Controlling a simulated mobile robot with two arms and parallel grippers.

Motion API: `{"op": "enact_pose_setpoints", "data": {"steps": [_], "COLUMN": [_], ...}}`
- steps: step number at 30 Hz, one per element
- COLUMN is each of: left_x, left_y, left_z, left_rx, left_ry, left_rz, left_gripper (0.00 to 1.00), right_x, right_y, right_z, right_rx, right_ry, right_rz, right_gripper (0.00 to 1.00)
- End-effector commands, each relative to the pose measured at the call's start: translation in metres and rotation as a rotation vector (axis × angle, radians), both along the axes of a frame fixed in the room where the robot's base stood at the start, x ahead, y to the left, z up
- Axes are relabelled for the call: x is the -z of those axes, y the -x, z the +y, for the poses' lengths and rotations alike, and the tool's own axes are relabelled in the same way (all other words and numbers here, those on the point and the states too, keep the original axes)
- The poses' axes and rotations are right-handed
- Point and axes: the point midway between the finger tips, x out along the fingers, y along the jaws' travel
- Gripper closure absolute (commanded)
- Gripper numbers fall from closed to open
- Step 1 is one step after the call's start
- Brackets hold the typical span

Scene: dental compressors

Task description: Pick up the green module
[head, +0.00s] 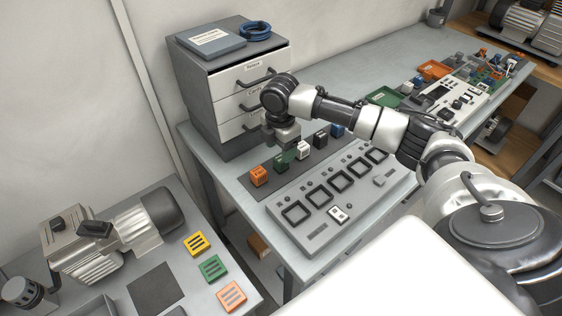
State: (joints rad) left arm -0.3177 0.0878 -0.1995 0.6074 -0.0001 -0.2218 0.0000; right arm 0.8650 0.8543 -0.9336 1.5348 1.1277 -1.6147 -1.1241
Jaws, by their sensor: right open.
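A small dark green module (282,163) stands in a row of modules on a dark strip on the workbench, between an orange module (259,176) and a white module (303,150). My right gripper (287,146) points down just above and behind the green module, close to the white one. Its jaws are open, but the fingertips are small and partly hidden, so contact cannot be told. My left gripper is not in view.
A grey panel (312,237) with several square frames lies in front of the row. A drawer cabinet (200,95) stands behind my gripper. Black (321,141) and blue (338,130) modules continue the row. A side table at left holds a compressor (95,262) and a flat green block (211,268).

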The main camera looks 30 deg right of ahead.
Motion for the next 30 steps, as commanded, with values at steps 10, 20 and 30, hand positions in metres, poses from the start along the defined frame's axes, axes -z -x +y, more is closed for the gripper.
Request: {"op": "enact_pose_setpoints", "data": {"steps": [10, 20, 30], "left_x": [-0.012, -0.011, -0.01], "left_y": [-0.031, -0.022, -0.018], "left_z": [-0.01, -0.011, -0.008], "left_rx": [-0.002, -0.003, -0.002], "left_ry": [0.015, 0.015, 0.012], "left_rz": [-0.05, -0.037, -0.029], "left_gripper": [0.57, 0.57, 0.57], "right_x": [0.045, 0.049, 0.048], "right_y": [0.001, 0.001, 0.001], "right_z": [-0.002, -0.002, -0.002], "right_rx": [0.0, -0.001, -0.001], "right_ry": [0.0, 0.001, 0.001], "right_rz": [0.002, 0.001, 0.0], "right_gripper": [0.38, 0.47, 0.92]}}
